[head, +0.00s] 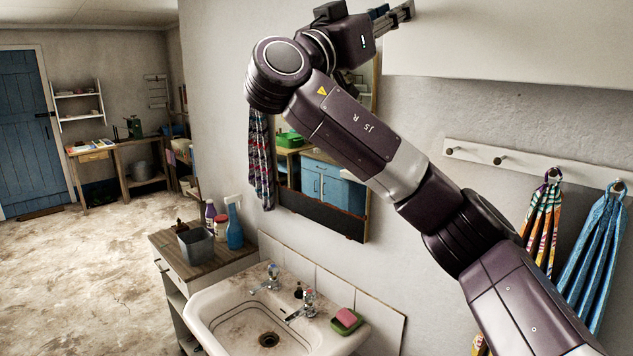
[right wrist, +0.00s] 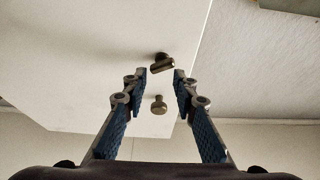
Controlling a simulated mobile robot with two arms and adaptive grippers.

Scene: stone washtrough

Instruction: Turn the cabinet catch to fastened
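The white cabinet (head: 510,40) hangs on the wall at the upper right of the head view, and its pale face (right wrist: 95,85) fills much of the right wrist view. The small brass catch (right wrist: 162,66) is a short bar lying nearly crosswise, slightly tilted, near the face's edge. A round brass knob (right wrist: 158,105) shows below it in the picture. My right gripper (right wrist: 160,76) is open and empty. Its two blue-padded fingers point at the catch, which appears between and just beyond the tips; contact is not visible. In the head view the right gripper (head: 401,14) is beside the cabinet's left end.
Below are a stone sink (head: 225,330) with taps, a soap dish (head: 347,321) and a wooden side cabinet (head: 185,265) with bottles. A mirror (head: 320,190) hangs behind my arm. A peg rail (head: 475,152) with towels is at right. The floor at left is clear.

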